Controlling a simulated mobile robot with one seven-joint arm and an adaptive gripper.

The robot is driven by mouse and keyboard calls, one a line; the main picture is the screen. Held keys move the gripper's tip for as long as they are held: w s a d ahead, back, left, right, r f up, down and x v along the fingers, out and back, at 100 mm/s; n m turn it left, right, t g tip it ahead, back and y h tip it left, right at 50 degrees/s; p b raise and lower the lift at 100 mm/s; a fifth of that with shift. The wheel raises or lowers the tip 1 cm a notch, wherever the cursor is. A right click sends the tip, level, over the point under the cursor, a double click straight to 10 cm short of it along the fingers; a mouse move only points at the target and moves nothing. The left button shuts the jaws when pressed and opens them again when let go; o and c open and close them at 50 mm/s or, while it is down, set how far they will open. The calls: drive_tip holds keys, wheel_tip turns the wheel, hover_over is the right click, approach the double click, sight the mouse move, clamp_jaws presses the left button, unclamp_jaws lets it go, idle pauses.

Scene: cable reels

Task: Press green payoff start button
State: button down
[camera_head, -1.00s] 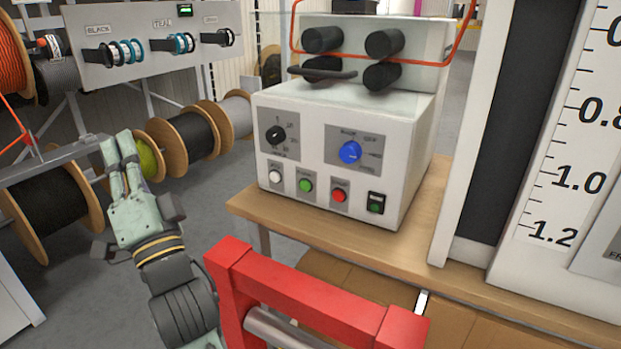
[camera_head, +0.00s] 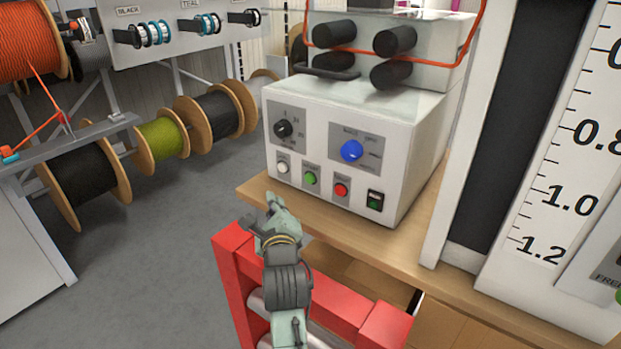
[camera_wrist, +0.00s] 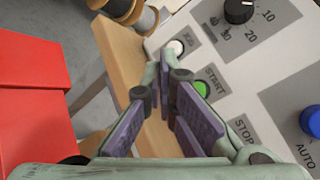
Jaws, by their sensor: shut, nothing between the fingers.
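The green start button (camera_head: 310,178) is on the front of the white payoff box, between a white button (camera_head: 283,167) and a red button (camera_head: 341,190). In the wrist view the green button (camera_wrist: 201,90) shows beside the START label, partly behind a finger. My gripper (camera_head: 272,203) is shut and empty, just below and left of the button row in the head view. In the wrist view my gripper's fingertips (camera_wrist: 163,75) point up toward the panel, left of the green button. I cannot tell how far they are from the panel.
The box stands on a wooden table (camera_head: 262,190). A red frame (camera_head: 340,308) stands in front of it, close to my arm. A blue knob (camera_head: 352,150), a black dial (camera_head: 283,129) and a dark switch (camera_head: 374,200) share the panel. Cable reels (camera_head: 160,140) are at left.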

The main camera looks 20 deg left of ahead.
sight(310, 179)
drive_tip(key=shift+w+d+p, duration=0.15)
drive_tip(key=shift+w+d, duration=0.35)
drive_tip(key=shift+w, duration=0.85)
drive_tip(key=shift+w+d+p, duration=0.15)
drive_tip(key=shift+w+d, duration=0.35)
drive_tip(key=shift+w, duration=0.9)
drive_tip(key=shift+w+d+p, duration=0.15)
drive_tip(key=shift+w+d, duration=0.35)
drive_tip(key=shift+w, duration=0.85)
drive_tip(key=shift+w, duration=0.1)
drive_tip(key=shift+w+d, duration=0.1)
drive_tip(key=shift+w, duration=0.2)
